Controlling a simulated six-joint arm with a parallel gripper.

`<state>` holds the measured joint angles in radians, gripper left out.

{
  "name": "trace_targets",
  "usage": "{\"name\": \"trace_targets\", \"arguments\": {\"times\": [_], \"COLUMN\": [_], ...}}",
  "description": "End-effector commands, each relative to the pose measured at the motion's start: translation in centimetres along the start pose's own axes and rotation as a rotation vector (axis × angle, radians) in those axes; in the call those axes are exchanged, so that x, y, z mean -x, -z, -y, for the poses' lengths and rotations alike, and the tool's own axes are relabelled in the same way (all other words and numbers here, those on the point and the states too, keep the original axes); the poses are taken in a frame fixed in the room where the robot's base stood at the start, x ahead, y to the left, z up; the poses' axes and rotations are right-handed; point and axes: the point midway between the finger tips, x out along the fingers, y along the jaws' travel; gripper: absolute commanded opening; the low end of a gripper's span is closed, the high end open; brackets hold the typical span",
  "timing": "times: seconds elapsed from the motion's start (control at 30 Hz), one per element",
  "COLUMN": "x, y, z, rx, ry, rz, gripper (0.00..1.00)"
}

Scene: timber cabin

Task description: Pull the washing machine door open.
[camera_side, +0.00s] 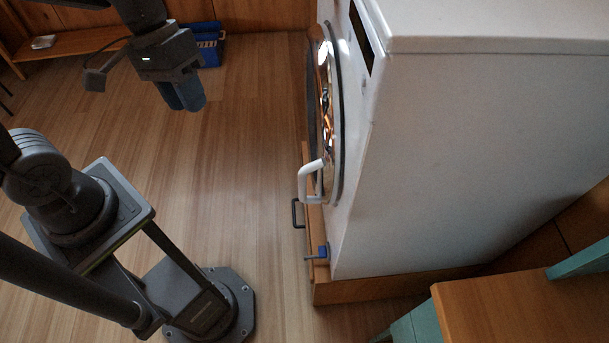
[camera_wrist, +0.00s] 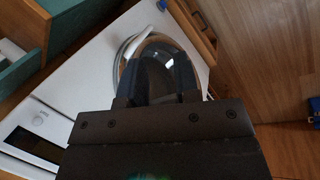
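The white washing machine (camera_side: 480,130) stands at the right in the side view, its front facing left. Its round glass door (camera_side: 325,105) has a shiny rim and looks shut against the front. A white handle (camera_side: 311,182) sticks out from the door's near lower edge. My gripper (camera_side: 183,100), with dark blue fingers, hangs left of the door, apart from the handle and holding nothing. In the wrist view, my gripper (camera_wrist: 160,80) shows a gap between its fingers, with the door's glass (camera_wrist: 157,48) behind. The fingers hide part of the door there.
The machine stands on a wooden base with a black pull (camera_side: 296,213) and a blue clamp-like piece (camera_side: 322,252). A wooden-topped teal piece of furniture (camera_side: 520,305) is at lower right. A blue box (camera_side: 208,45) lies at the back.

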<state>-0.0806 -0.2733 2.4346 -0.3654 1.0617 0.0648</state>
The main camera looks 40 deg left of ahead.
Motion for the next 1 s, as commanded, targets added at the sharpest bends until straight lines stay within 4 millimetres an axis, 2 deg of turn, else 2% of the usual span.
{"name": "trace_targets", "arguments": {"times": [0.03,0.2,0.47,0.67,0.8,1.0], "x": [-1.1,-4.2,-9.1,-13.6,-17.1,-20.9], "y": [0.5,2.2,5.5,8.3,9.7,10.7], "z": [-0.1,-0.8,-0.7,0.7,2.4,4.6], "rx": [0.052,0.232,0.542,0.809,1.0,1.195], "ry": [-0.041,-0.202,-0.472,-0.692,-0.838,-0.978], "rz": [0.083,0.321,0.624,0.794,0.871,0.911], "gripper": [0.29,0.29,0.29,0.29,0.29,0.29]}}
